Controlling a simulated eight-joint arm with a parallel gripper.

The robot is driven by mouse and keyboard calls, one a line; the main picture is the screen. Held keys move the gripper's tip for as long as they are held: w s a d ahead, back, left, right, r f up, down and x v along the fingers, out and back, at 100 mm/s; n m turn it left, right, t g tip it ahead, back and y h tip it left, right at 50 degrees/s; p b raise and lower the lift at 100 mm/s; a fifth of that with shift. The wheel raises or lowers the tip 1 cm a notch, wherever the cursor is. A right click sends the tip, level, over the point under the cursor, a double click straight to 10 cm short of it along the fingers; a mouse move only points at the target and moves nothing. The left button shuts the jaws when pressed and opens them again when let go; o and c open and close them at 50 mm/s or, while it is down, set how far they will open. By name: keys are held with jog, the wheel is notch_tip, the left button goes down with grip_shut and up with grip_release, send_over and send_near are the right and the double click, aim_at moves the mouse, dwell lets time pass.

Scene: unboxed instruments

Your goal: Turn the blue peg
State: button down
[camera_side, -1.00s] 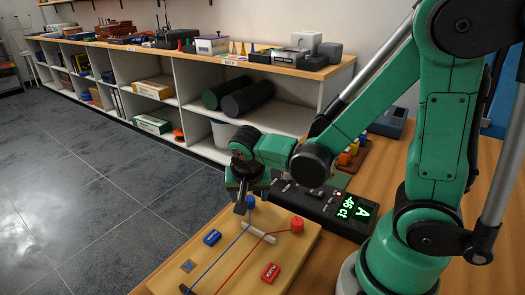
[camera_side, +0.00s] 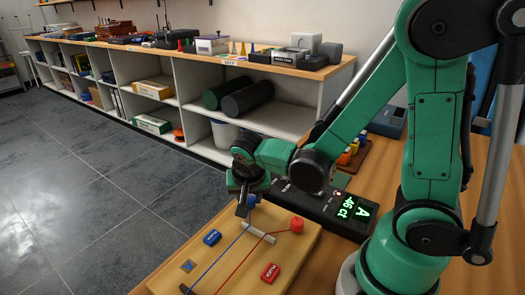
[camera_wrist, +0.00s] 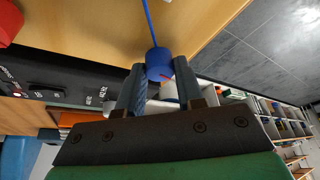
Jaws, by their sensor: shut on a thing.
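The blue peg (camera_side: 252,199) stands at the far end of the wooden board (camera_side: 228,281), with a blue string (camera_side: 222,260) running from it. A dark tuner box (camera_side: 318,208) beside the board has a lit display with a green A and what looks like 46 ct.
A red peg (camera_side: 297,224) with a red string stands to the right on the board. A pale bar (camera_side: 258,232) crosses under the strings. Blue (camera_side: 212,237) and red (camera_side: 270,272) labelled blocks lie on the board. Shelves (camera_side: 200,100) stand behind.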

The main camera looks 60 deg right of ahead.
jog(key=shift+n, duration=0.3)
jog(key=n+t+y, duration=0.1)
jog(key=n, duration=0.2)
jog(key=shift+d+n, duration=0.1)
jog(key=shift+n, duration=0.3)
jog(key=n+y, duration=0.2)
jog(key=n, duration=0.2)
jog(key=shift+n+t, duration=0.3)
jog(key=shift+t, duration=0.1)
jog(key=n+y, duration=0.1)
jog(key=n, duration=0.3)
jog(key=shift+d+y, duration=0.15)
jog(key=shift+y, duration=0.25)
jog(key=shift+n+g+y, duration=0.25)
jog(key=shift+n+y, duration=0.15)
jog(key=shift+n, duration=0.85)
jog(key=shift+n+g+y, duration=0.25)
jog(key=shift+n+y, duration=0.15)
jog(key=shift+n, duration=0.85)
jog(key=c, duration=0.5)
grip_release()
jog(key=shift+c, duration=0.2)
